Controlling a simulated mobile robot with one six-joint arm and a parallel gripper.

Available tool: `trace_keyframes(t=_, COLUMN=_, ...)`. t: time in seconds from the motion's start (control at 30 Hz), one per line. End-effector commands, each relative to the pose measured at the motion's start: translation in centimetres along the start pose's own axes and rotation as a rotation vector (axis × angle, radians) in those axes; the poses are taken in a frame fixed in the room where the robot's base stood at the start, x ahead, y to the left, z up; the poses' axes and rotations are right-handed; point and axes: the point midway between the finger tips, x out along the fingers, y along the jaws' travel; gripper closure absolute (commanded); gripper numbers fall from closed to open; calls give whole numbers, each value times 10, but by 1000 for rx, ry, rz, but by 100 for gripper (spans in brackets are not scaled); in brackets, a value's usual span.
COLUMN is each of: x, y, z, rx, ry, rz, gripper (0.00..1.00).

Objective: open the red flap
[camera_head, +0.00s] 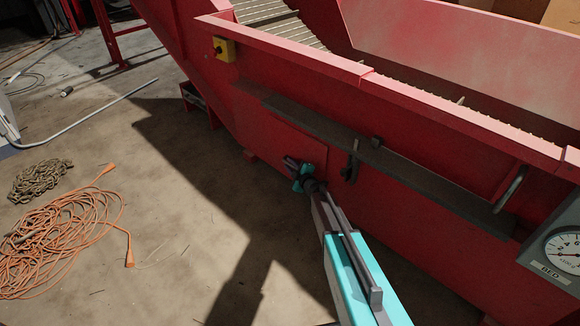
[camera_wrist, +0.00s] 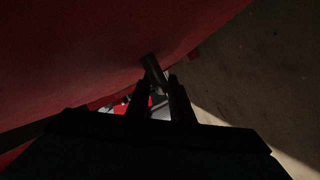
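The red flap (camera_head: 290,143) looks to be the square panel low on the side of the red machine, flat against it. My gripper (camera_head: 296,167) is at the panel's lower edge in the head view. In the dark wrist view the two fingers (camera_wrist: 160,88) stand apart, with a grey bar (camera_wrist: 151,68) reaching in between their tips. The bar looks like a handle. Whether the fingers press on it cannot be told. The red face (camera_wrist: 90,60) fills the upper left of the wrist view.
A dark latch lever (camera_head: 351,162) sits right of the panel, and a dark rail (camera_head: 320,122) runs above it. A gauge box (camera_head: 562,246) stands at the right. An orange cable (camera_head: 60,235) and a chain (camera_head: 40,178) lie on the floor at left. The middle floor is clear.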

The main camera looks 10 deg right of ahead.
Motion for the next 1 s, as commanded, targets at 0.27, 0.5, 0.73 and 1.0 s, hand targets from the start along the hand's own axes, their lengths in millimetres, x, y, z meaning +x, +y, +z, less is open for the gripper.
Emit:
trace_keyframes(t=0.27, x=0, y=0, z=0, rx=0, ry=0, rz=0, gripper=100)
trace_keyframes(t=0.5, x=0, y=0, z=0, rx=1, ry=0, rz=0, gripper=100)
trace_keyframes(t=0.73, x=0, y=-2, z=-5, rx=8, ry=3, rz=-6, gripper=100)
trace_keyframes(t=1.0, x=1, y=-9, z=-24, rx=35, ry=16, rz=-28, gripper=100)
